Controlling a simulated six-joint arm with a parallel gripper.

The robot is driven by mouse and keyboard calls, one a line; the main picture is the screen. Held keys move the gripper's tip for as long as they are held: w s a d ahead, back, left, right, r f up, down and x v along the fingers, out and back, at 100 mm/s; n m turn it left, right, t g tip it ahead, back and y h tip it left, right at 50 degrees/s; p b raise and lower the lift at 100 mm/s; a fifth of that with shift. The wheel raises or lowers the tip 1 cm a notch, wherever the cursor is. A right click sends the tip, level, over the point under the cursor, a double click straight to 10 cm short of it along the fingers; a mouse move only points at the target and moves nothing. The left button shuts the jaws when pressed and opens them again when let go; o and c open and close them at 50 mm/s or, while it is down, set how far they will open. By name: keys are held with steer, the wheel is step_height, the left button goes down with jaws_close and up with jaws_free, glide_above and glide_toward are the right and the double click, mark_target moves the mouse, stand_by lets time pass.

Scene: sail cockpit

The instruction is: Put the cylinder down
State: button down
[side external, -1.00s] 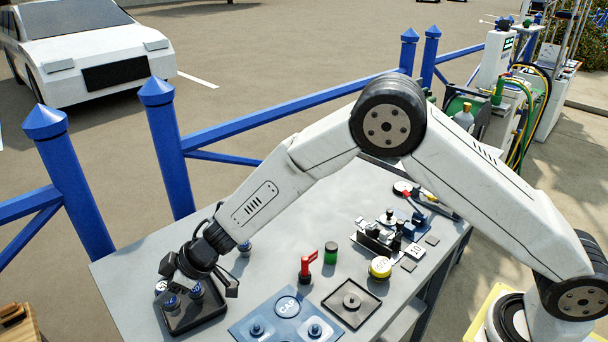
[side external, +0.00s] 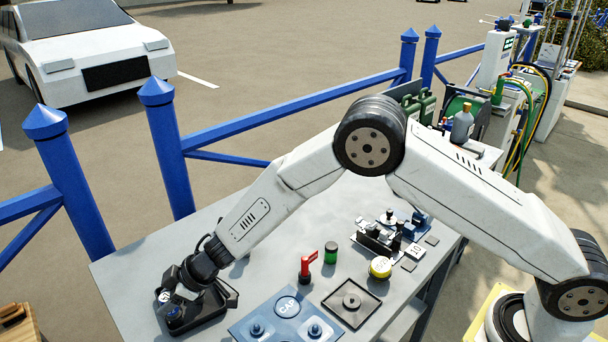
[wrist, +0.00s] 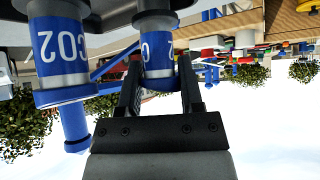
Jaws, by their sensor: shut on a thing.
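In the wrist view, which looks upside down, my gripper (wrist: 160,95) is shut on a silver cylinder with a blue band (wrist: 158,55), part of a letter showing on it. A second cylinder marked CO2 (wrist: 60,55) stands close beside it on the left of that view. In the side view my gripper (side external: 188,292) is low over the black tray (side external: 210,310) at the table's near left corner. Blue-banded cylinders (side external: 174,314) show at the tray's left side; my gripper hides the rest. I cannot tell whether the held cylinder touches the tray floor.
A blue fence (side external: 290,115) runs behind.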

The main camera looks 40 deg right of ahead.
steer(key=shift+f, duration=0.1)
steer(key=shift+c, duration=1.2)
jaws_free()
steer(key=shift+s+d+r, duration=0.2)
steer(key=shift+d+r, duration=0.2)
steer(key=shift+r, duration=0.15)
steer(key=v, duration=1)
steer(key=shift+s+d+r, duration=0.2)
steer(key=shift+s+r, duration=0.05)
steer(key=shift+d, duration=0.1)
